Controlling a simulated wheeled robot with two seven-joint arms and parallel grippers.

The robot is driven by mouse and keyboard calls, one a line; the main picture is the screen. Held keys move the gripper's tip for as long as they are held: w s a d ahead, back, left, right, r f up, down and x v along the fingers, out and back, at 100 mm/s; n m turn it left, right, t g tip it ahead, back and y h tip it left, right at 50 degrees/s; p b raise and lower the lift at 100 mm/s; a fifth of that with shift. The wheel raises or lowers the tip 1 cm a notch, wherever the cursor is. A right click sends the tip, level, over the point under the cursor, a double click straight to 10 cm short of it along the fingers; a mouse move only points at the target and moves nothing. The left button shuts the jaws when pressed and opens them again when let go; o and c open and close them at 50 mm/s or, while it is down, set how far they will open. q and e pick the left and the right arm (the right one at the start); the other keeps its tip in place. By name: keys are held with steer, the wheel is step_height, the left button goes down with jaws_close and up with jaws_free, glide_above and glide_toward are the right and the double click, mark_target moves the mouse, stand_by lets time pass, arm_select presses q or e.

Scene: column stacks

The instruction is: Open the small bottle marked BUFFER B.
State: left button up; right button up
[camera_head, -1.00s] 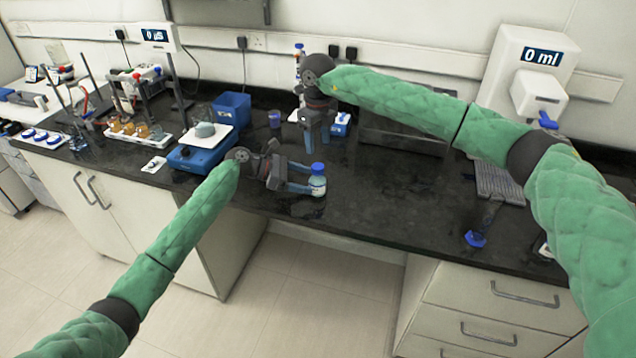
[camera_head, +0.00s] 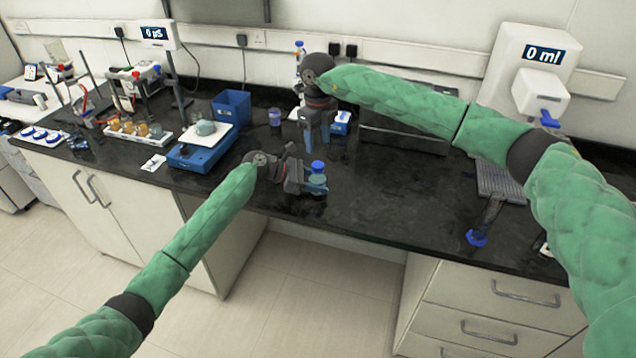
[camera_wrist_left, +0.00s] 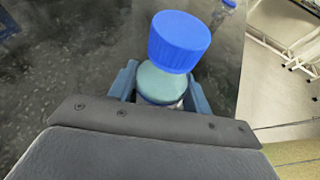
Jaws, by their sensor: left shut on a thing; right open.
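A small clear bottle (camera_head: 317,184) with a blue cap (camera_head: 317,166) stands near the front edge of the black bench in the head view. My left gripper (camera_head: 313,185) is shut around its body, below the cap. My right gripper (camera_head: 317,128) is open, points down and is empty, behind and above the bottle.
A blue balance (camera_head: 198,153) and a blue bin (camera_head: 232,106) stand to the left. A clear bottle with a blue cap (camera_head: 476,238) lies at the right. A white dispenser reading 0 ml (camera_head: 541,85) stands at the back right. The bench between is mostly clear.

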mark_target(318, 164)
steer(key=shift+s+a+f, duration=0.15)
steer(key=shift+s+f, duration=0.1)
steer(key=shift+f, duration=0.5)
steer(key=shift+s+a+f, duration=0.15)
steer(key=shift+a+f, duration=0.05)
steer(key=shift+a, duration=0.25)
steer(key=m, duration=0.4)
steer(key=r+m, duration=0.1)
steer(key=m, duration=0.2)
steer(key=shift+w+y, duration=0.25)
steer(key=shift+y, duration=0.05)
steer(key=m, duration=0.6)
steer(key=shift+w+d+r, duration=0.15)
steer(key=shift+d+r, duration=0.1)
steer(key=shift+r, duration=0.1)
steer(key=m, duration=0.2)
steer(key=shift+w+d+r+m, duration=0.1)
steer(key=shift+m, duration=0.2)
steer(key=m, duration=0.4)
steer(key=shift+d, duration=0.1)
steer(key=m, duration=0.7)
steer(key=shift+d, duration=0.15)
steer(key=shift+f, duration=4)
